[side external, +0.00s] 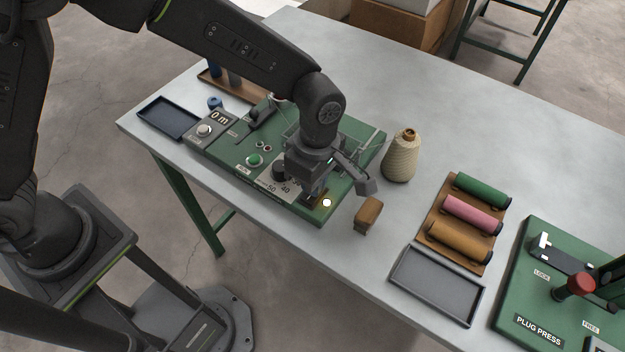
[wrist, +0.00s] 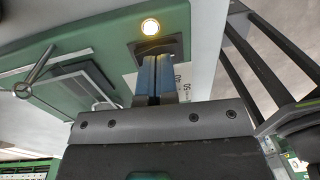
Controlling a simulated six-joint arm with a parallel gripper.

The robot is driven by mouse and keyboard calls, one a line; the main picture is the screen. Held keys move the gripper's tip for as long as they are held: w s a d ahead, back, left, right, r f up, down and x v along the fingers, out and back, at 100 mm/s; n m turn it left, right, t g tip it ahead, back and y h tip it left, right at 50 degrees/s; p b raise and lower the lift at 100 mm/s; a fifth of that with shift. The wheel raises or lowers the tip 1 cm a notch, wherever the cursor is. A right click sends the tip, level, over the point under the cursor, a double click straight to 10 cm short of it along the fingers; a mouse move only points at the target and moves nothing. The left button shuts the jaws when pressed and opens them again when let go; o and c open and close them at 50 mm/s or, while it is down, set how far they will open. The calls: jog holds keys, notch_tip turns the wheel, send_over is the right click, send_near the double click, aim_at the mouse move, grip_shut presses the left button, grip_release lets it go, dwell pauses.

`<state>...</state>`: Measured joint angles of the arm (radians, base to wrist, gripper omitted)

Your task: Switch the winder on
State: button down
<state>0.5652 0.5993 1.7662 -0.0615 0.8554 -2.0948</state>
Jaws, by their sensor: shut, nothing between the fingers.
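The winder (side external: 236,152) is a flat green machine on the grey table, in the middle of the side view. My gripper (side external: 314,197) is shut and empty, low over its front right corner. In the wrist view my blue fingertips (wrist: 152,60) are together against or just above a dark square plate (wrist: 182,44); contact cannot be told. The switch itself is hidden behind the fingers. A round lamp (side external: 327,202) beside the plate looks bright and lit; it also shows in the wrist view (wrist: 150,26). A green button (side external: 254,160) sits further left on the winder.
A dial plate (side external: 270,185) is close left of my gripper. A cream yarn cone (side external: 402,158) and a brown wooden block (side external: 368,213) stand to its right. Beyond are coloured rolls (side external: 468,214), a grey tray (side external: 437,285) and a plug press (side external: 520,290). The table's back right is clear.

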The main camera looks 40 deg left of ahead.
aim_at(307, 200)
notch_tip(307, 200, up, 14)
jog(key=s, duration=0.2)
jog(key=shift+f, duration=0.1)
dwell(0.3)
